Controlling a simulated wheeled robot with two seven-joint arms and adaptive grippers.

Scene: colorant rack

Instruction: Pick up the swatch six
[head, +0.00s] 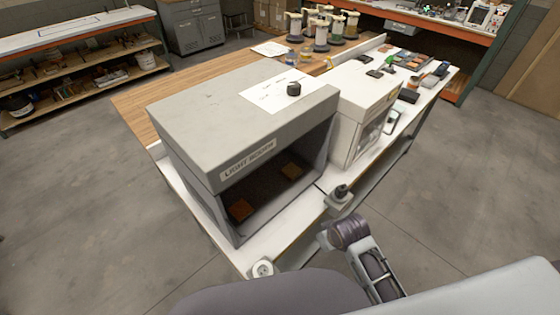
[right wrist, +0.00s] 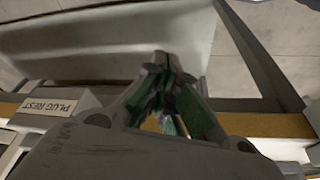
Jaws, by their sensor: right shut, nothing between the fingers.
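Two small orange-brown swatches lie inside the grey light booth (head: 200,130). One swatch (head: 240,209) is near its open front on the left, the other swatch (head: 291,171) is farther right. No number is readable on either, so I cannot tell which is swatch six. My right gripper (right wrist: 163,62) is shut and empty in the right wrist view, its green-padded fingers meeting at the tips. In the head view my right arm is outside the booth, at the table's front right; its fingertips are not clear there. My left gripper is not in view.
A "PLUG REST" label (right wrist: 48,105) is left of my fingers in the right wrist view. A dark-knobbed block (head: 340,197) and a round white fitting (head: 262,269) sit along the table's front edge. A white cabinet (head: 352,105) adjoins the booth. Colorant canisters (head: 321,38) stand behind.

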